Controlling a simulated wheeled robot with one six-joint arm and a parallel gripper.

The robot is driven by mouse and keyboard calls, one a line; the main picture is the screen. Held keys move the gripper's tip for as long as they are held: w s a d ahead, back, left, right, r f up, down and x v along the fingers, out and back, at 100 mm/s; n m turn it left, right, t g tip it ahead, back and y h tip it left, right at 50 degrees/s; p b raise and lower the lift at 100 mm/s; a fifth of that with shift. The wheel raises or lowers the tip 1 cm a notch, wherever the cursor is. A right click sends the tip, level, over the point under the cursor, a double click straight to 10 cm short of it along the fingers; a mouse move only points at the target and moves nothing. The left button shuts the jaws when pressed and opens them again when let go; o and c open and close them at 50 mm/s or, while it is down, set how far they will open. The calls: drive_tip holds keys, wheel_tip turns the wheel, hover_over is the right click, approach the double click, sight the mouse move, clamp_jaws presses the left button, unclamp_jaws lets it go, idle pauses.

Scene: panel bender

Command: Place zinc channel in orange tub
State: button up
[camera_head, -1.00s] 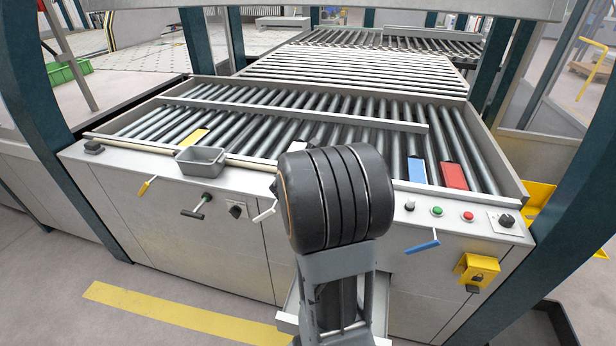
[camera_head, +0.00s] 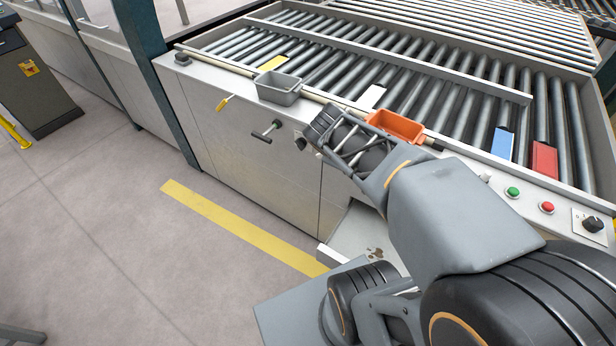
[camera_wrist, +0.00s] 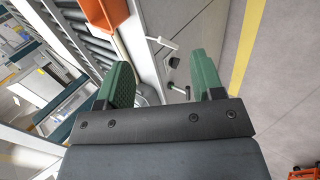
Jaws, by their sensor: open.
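The orange tub (camera_head: 397,125) sits on the front rail of the roller table, just beyond my wrist in the head view. Part of its side also shows at the top of the wrist view (camera_wrist: 103,12). My gripper (camera_wrist: 162,82) is open, with its two green-padded fingers apart and nothing held between them. In the head view its fingers are hidden by my own arm. I cannot make out a zinc channel for certain in either view.
A grey tub (camera_head: 278,88) stands on the same rail, left of the orange one. Yellow, white, blue (camera_head: 502,143) and red (camera_head: 544,160) plates lie on the rollers. A black handle (camera_head: 267,132) sticks out from the front panel.

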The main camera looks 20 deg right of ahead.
drive_tip(key=s+a+m+y, duration=0.3)
drive_tip(key=a+m+y, duration=0.3)
drive_tip(key=a, duration=0.6)
drive_tip(key=shift+a+r+t, duration=0.3)
drive_tip(key=shift+a+t, duration=0.05)
drive_tip(key=shift+t, duration=0.05)
drive_tip(key=shift+s+d, duration=0.1)
drive_tip(key=shift+d, duration=0.05)
idle(0.3)
